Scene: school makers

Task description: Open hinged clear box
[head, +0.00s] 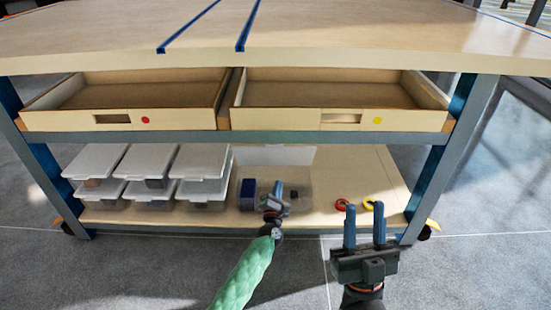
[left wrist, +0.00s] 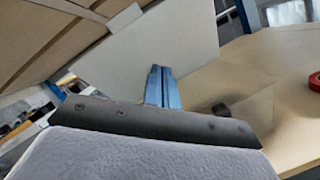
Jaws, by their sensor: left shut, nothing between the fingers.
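The clear box (head: 300,187) stands on the lower shelf, right of the stacked boxes. Its whitish lid (head: 275,154) is raised, standing up at the back of the box. The lid is a large pale panel (left wrist: 190,45) in the left wrist view. A dark blue item (head: 248,192) and a small black item lie inside. My left gripper (head: 279,189) is shut and empty, in front of or over the box; I cannot tell if it touches it. Its fingers (left wrist: 160,86) show together before the lid. My right gripper (head: 364,222) is open and empty, lower right of the box.
Several lidded clear boxes (head: 148,161) are stacked at left on the shelf (head: 372,165). Two open wooden drawers (head: 150,75) (head: 325,75) are above, under the tabletop (head: 350,30).

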